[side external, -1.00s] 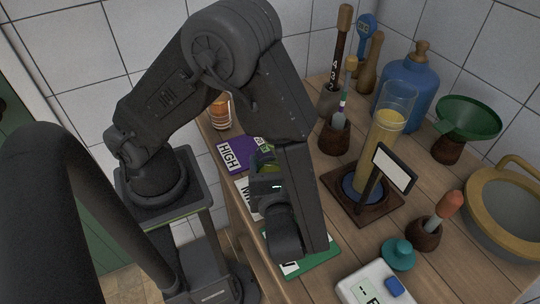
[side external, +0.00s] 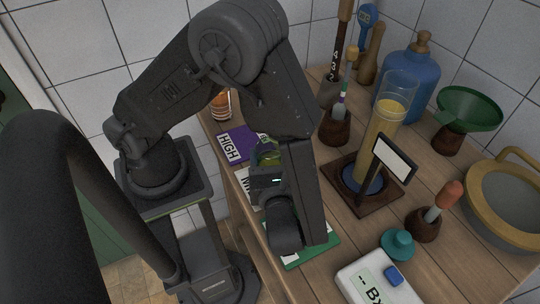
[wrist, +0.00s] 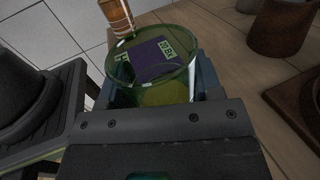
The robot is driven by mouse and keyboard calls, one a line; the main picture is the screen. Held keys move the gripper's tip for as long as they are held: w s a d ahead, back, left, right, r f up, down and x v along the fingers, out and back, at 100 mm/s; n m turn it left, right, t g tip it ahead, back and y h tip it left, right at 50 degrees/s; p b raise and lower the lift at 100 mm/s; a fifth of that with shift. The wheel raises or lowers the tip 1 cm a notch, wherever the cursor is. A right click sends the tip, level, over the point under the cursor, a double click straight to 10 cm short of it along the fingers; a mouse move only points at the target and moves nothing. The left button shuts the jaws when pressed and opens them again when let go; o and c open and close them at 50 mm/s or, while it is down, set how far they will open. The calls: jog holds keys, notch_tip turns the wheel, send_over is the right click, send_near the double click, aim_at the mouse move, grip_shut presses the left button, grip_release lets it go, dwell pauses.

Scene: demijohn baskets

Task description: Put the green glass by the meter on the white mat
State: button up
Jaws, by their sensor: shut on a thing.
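The green glass (wrist: 153,92) is a clear green tumbler held upright between the jaws of my gripper (wrist: 155,92), which is shut on it. In the side view the glass (side external: 265,157) is partly hidden behind my gripper (side external: 266,170). It is at the white mat (side external: 245,187), close to the purple mat's edge. Most of the white mat is covered by my arm. I cannot tell whether the glass touches the surface.
A purple mat (side external: 231,147) marked HIGH lies behind, with an orange-brown glass (side external: 221,106) past it. A green mat (side external: 326,248) lies in front. A cylinder stand (side external: 345,190), stopper (side external: 398,244) and tool holder (side external: 423,228) stand to the right.

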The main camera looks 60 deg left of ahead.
jog(key=shift+f, duration=0.5)
jog(key=o, duration=1.2)
jog(key=v, duration=0.7)
jog(key=shift+s+d, duration=0.1)
jog(key=shift+d, duration=0.15)
